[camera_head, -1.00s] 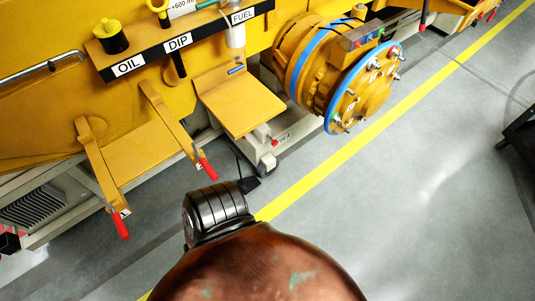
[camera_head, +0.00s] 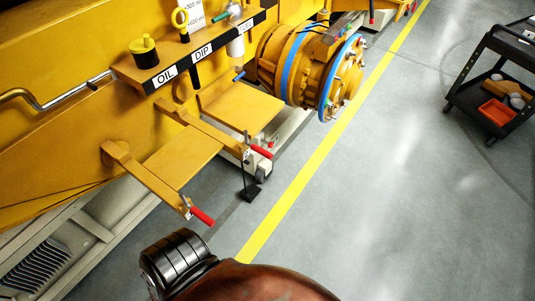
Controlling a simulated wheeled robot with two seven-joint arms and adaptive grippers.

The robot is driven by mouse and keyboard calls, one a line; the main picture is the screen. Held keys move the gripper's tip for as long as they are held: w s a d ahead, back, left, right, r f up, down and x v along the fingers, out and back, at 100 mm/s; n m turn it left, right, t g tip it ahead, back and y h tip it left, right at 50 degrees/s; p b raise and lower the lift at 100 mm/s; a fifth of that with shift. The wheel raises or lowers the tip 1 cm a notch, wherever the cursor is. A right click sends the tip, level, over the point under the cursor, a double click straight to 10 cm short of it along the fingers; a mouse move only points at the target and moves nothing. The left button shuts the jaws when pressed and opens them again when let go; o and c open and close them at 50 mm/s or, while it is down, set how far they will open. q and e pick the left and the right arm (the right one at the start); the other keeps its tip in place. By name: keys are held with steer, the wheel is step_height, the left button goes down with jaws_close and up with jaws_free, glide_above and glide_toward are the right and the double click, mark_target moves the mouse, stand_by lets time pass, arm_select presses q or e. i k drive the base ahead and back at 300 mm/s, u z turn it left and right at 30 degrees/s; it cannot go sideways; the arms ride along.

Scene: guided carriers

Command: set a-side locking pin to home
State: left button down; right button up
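Two red-handled levers, which look like locking pins, sit at the outer ends of yellow bracket arms on the yellow machine. The near red handle (camera_head: 203,216) is at the lower left, the far red handle (camera_head: 262,152) is further up and right. Each has a small white tag beside it, too small to read, so I cannot tell which is the A-side. Both handles slant down to the right. Neither of my grippers is in view.
A shelf labelled OIL, DIP and FUEL (camera_head: 201,52) sits above the brackets. A yellow-and-blue flanged drum (camera_head: 310,68) sticks out at upper centre. A black cart (camera_head: 470,95) with an orange bin stands at right. Grey floor with a yellow line (camera_head: 310,170) is clear.

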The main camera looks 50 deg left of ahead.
mark_target(270, 145)
steer(key=u, duration=1.05)
steer(key=i, duration=0.15)
